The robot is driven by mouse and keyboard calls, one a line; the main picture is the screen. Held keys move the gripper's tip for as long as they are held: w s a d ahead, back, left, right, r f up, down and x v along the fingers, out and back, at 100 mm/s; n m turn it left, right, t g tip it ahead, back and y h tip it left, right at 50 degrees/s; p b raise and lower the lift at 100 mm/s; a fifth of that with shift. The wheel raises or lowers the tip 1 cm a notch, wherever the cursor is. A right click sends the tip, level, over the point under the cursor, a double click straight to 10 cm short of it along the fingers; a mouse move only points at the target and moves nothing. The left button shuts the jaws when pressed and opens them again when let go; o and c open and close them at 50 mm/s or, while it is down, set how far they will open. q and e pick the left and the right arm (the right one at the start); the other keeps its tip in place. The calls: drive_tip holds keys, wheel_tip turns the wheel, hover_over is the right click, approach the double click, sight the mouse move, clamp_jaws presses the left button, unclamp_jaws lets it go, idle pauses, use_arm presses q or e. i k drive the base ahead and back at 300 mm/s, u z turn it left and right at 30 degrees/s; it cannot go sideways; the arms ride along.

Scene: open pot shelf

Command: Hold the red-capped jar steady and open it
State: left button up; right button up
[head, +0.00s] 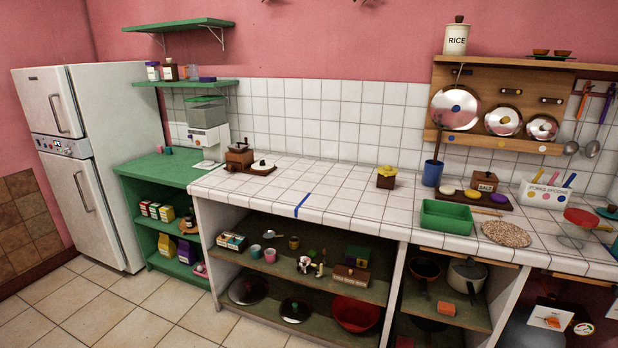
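I cannot pick out a red-capped jar for certain in the head view. Small jars stand on the lower green wall shelf: a white one (152,71) with a bluish cap and a brown one (170,71) with a dark cap. A white RICE canister (456,38) with a dark knob stands on top of the wooden rack at the right. Neither of my grippers is in view.
The white tiled counter (330,188) is mostly clear in the middle, with a yellow-topped box (386,177) on it. A green tray (447,217) and a round mat (506,234) lie at the right. Open shelves below hold pots and boxes. A fridge (92,160) stands left.

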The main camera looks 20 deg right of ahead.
sight(572, 234)
drive_tip(key=z, duration=0.85)
drive_tip(key=i, duration=0.9)
drive_tip(key=z, duration=1)
